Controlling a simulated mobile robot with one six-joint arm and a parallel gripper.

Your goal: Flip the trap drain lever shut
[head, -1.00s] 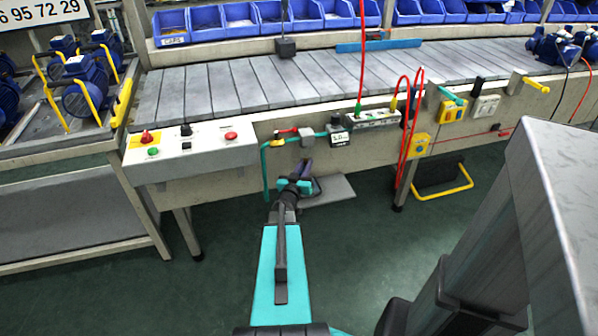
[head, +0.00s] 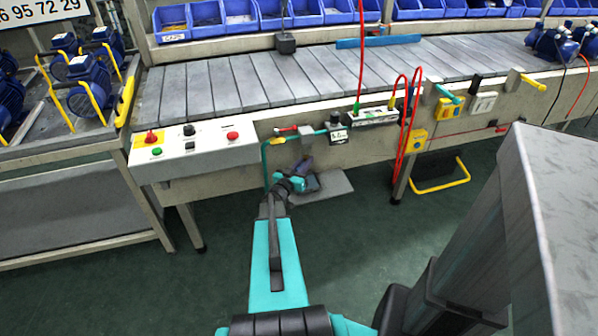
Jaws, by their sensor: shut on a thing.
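A teal pipe (head: 265,165) runs down the front panel to the left of the gripper. A small yellow lever-like piece (head: 278,141) sits at the top of this pipe, up and left of the gripper and apart from it. A red-handled piece (head: 288,130) is just above, beside a grey block (head: 307,135). I cannot tell which piece is the trap drain lever.
A dark unit with a small display (head: 338,132) is right of the grey block. A control box (head: 195,148) with buttons is at the left. Red hoses (head: 403,140) hang at the right. A grey plate (head: 328,186) lies low behind the gripper.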

